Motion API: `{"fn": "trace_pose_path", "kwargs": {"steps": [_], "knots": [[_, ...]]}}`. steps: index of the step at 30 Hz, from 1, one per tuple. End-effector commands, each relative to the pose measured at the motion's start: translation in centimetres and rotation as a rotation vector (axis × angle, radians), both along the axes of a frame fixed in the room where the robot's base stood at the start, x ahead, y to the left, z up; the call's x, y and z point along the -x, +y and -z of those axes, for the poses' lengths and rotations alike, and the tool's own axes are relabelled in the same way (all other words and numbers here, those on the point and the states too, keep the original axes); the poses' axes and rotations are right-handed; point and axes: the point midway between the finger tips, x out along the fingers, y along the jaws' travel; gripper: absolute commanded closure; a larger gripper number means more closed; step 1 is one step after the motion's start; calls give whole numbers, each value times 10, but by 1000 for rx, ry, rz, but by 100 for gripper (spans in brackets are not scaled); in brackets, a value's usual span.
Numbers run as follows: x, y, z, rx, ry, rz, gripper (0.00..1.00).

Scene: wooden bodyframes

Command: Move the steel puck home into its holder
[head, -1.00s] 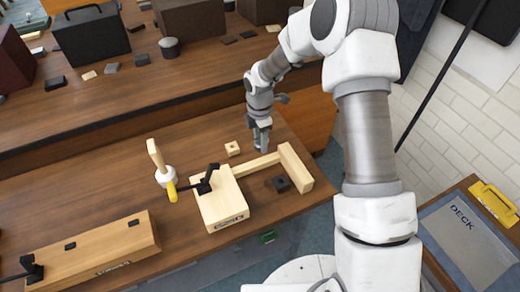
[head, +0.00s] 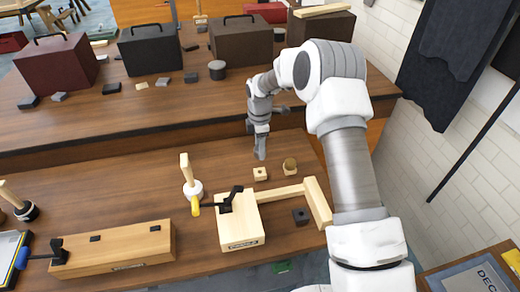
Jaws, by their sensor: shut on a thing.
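My gripper (head: 260,147) points down over the back part of the near bench, behind a small pale wooden block with a hole (head: 260,174). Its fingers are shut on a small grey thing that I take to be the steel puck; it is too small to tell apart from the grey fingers. A short round tan piece with a darker top (head: 290,165) stands to the right of the block. A dark square block with a hole (head: 300,216) lies inside the wooden corner frame. I cannot tell which piece is the puck's holder.
A wooden clamp block (head: 238,220) and L-shaped frame (head: 318,203) stand in front of my gripper. A pale-handled tool (head: 186,168) stands left. A long wooden block (head: 115,250) lies front left. The raised back bench (head: 130,105) carries cases and a grey cylinder (head: 217,70).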

Motion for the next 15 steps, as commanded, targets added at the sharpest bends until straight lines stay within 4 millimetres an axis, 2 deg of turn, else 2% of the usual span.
{"fn": "trace_pose_path", "kwargs": {"steps": [11, 15], "knots": [[-1, 0, 0, 0, -2, -1, 100], [0, 0, 6, 0, -1, -1, 100]]}}
